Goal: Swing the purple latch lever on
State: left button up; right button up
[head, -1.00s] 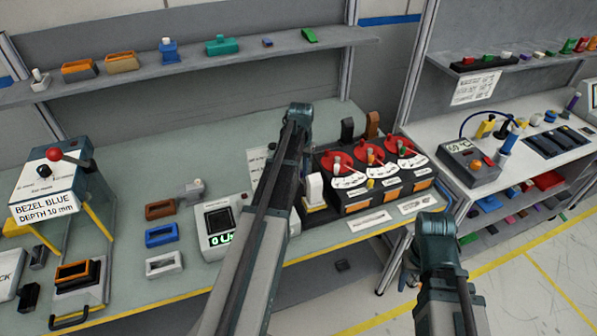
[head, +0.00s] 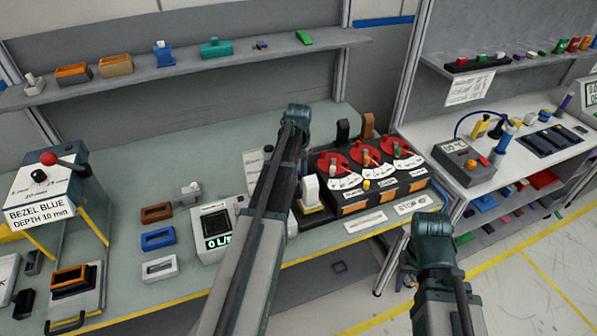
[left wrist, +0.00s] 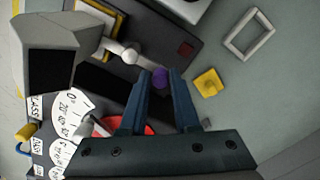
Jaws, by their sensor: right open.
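The purple lever tip (left wrist: 161,78) shows in the left wrist view, between the fingertips of my left gripper (left wrist: 161,76). The fingers flank it closely, and whether they press on it is unclear. In the head view my left arm covers the lever and my left gripper. My right gripper (head: 406,272) is mostly hidden behind its own arm, beyond the bench's front edge and away from the lever.
The module with red dials (head: 368,158) is right of my left arm. A white meter box (head: 217,228) stands left of the arm.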

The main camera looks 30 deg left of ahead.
pick_arm(q)
jog(key=shift+o, duration=1.4)
jog(key=shift+r, duration=0.15)
notch_tip(320, 180, up, 14)
jog(key=p, duration=1.3)
jog(key=shift+f+p, duration=0.25)
jog(key=shift+p, duration=0.15)
